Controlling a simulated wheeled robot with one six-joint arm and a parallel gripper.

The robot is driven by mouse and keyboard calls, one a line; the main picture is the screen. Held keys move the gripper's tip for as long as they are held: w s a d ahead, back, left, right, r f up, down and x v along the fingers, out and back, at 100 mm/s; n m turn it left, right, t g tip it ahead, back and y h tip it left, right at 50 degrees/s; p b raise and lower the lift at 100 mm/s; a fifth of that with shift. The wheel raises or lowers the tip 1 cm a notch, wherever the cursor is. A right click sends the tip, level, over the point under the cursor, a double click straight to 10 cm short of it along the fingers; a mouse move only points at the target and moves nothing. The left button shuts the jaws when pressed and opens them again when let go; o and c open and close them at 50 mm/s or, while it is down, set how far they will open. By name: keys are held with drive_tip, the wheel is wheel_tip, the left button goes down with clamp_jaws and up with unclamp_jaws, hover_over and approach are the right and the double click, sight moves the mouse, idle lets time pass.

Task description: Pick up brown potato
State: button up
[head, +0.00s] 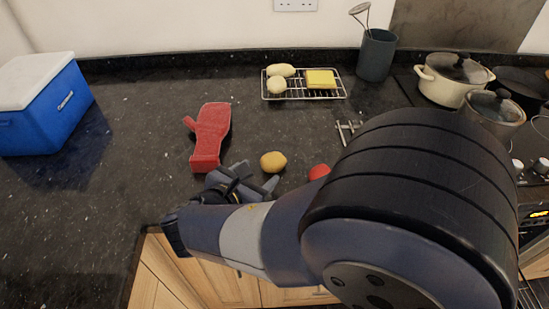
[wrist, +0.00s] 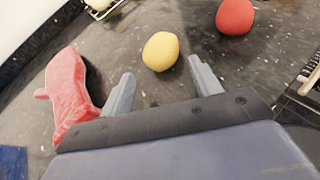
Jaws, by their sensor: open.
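A rounded yellow-brown potato (head: 273,161) lies on the dark granite counter. In the wrist view the potato (wrist: 160,51) looks more yellow and sits just beyond the gap between my fingertips, nearly centred. My gripper (head: 255,174) is open and empty, low over the counter on the near side of the potato. In the wrist view the two grey fingers of my gripper (wrist: 161,68) are spread wide, and neither appears to touch the potato.
A red oven mitt (head: 210,135) lies left of my gripper. A red round item (head: 319,171) is right of the potato, partly behind my arm. A wire rack (head: 304,96) holds pale lumps and a yellow block. A blue cooler (head: 45,110) stands left; pots (head: 453,80) stand right.

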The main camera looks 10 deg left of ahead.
sight(268, 167)
drive_tip(key=x, duration=0.5)
drive_tip(key=shift+d+f, duration=0.1)
drive_tip(key=c, duration=0.8)
